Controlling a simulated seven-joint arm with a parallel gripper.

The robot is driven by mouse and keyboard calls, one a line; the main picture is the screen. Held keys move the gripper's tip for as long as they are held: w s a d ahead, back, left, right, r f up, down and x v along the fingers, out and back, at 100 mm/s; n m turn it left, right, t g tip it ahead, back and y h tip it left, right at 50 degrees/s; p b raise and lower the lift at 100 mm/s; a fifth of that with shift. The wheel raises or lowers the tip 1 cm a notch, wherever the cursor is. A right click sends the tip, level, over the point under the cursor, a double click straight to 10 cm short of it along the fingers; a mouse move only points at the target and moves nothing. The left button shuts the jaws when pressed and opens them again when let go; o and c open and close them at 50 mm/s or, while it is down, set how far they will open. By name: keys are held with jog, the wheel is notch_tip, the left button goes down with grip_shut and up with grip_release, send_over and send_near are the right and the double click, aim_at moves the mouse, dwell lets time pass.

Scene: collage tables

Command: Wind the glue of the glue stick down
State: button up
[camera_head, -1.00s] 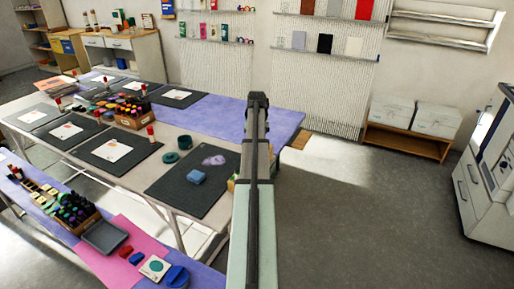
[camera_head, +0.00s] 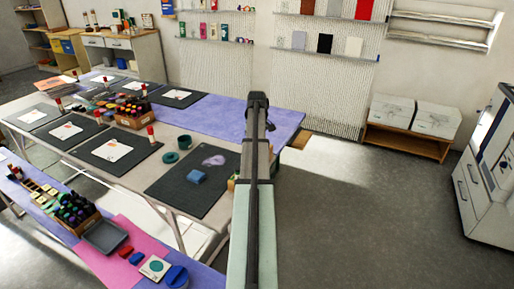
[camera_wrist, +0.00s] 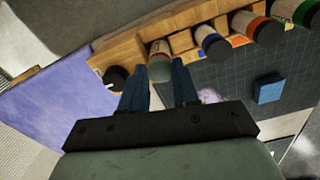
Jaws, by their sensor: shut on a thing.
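In the wrist view my gripper (camera_wrist: 160,82) has its two dark blue fingers around the grey-green end of a short cylinder with a red band, which looks like the glue stick (camera_wrist: 160,66). It is at the wooden rack, and the fingers are shut on it. Its far part is against or in the rack, and I cannot see the glue itself. In the head view my arm hides the gripper and the glue stick.
The wooden rack (camera_wrist: 125,48) holds several banded cylinders and a dark round-ended piece (camera_wrist: 115,77). A dark cutting mat (camera_wrist: 235,75) with a blue block (camera_wrist: 268,90) lies beside it. A purple cloth (camera_wrist: 50,115) is on the left. The floor right of the table is clear.

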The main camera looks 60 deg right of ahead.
jog(key=n, duration=0.4)
jog(key=shift+n, duration=0.4)
jog(key=shift+n, duration=0.5)
jog(key=n, duration=0.3)
jog(key=shift+n, duration=0.4)
jog(key=shift+n, duration=0.9)
jog(key=o, duration=0.6)
